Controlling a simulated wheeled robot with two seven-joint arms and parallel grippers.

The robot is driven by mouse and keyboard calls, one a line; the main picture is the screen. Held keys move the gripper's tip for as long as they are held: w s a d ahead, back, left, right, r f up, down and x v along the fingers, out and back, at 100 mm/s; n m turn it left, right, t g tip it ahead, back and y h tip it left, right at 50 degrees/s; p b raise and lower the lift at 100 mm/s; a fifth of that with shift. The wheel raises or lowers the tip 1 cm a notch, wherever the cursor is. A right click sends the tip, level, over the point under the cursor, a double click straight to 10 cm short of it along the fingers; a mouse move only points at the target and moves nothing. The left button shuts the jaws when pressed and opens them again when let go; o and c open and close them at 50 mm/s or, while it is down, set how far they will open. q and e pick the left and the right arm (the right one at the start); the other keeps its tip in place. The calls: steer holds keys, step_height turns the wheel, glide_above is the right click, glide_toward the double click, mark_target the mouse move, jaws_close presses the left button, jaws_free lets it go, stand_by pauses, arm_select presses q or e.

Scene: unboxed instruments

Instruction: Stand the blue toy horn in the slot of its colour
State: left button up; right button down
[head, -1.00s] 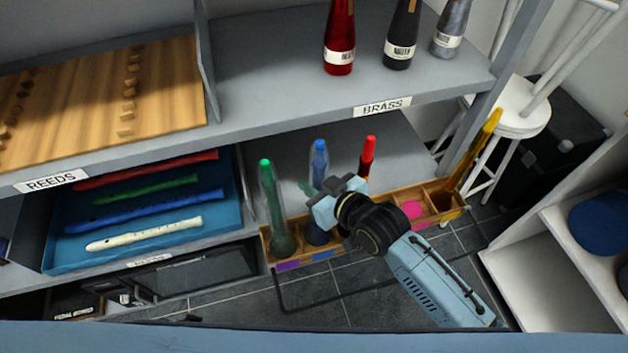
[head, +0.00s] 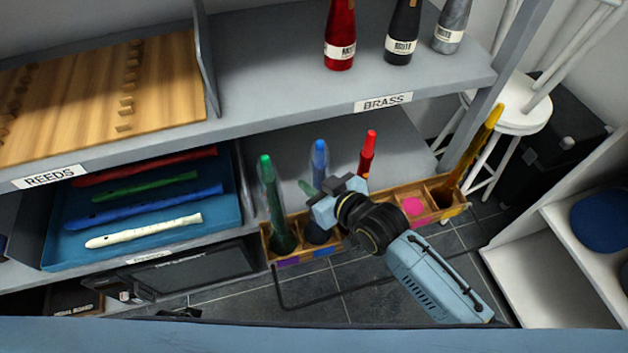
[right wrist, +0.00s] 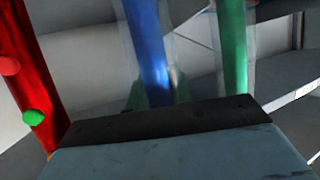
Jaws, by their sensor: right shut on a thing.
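The blue toy horn (head: 320,160) is upright, with a blue top and a clear-looking outer part. My right gripper (head: 328,202) is shut on it, and its lower part is partly hidden by the gripper. In the right wrist view the blue horn (right wrist: 148,45) rises just beyond the gripper's palm (right wrist: 170,125). The horn is over the compartment with the blue label (head: 322,252) on the wooden rack (head: 350,206). Whether its base touches the compartment floor cannot be told. My left gripper is out of view.
A green horn (head: 272,200) stands in the rack's left end, just beside the blue one. A red horn (head: 367,155) stands behind my gripper, and a yellow horn (head: 475,150) leans at the right end. A compartment with a pink disc (head: 413,206) is empty. The BRASS shelf (head: 290,95) overhangs behind.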

steer(key=shift+f, duration=0.3)
steer(key=c, duration=1.2)
jaws_free()
steer(key=shift+o, duration=0.2)
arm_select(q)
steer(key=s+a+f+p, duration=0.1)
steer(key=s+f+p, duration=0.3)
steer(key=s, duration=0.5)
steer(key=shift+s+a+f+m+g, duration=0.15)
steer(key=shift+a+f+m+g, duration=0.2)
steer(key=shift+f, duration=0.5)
arm_select(e)
steer(key=v, duration=1.3)
steer(key=shift+r, duration=0.2)
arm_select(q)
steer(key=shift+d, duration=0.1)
arm_select(e)
steer(key=shift+s+d, duration=0.1)
